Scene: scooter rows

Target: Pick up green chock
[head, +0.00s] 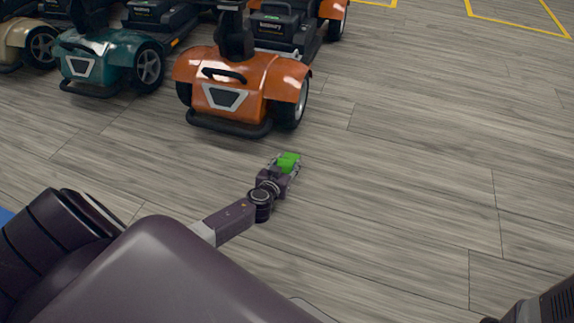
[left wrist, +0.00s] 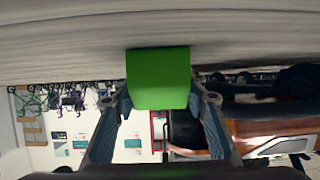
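The green chock (head: 289,162) is a small bright green block, low over the grey wood-look floor in front of the orange scooter. My left gripper (head: 287,163) reaches it from below in the head view, with a finger on each side. In the left wrist view, the chock (left wrist: 159,78) sits centred between the two fingertips (left wrist: 160,100), which close in against its sides. The gripper looks shut on it. Whether the chock touches the floor is hard to tell. My right gripper does not show; only a dark part of mine is at the lower right corner.
The orange scooter (head: 243,85) stands just beyond the chock, with a teal scooter (head: 105,62) and a beige one (head: 20,42) to its left. Yellow floor lines (head: 520,27) lie at the top right. The floor (head: 420,150) on the right is clear.

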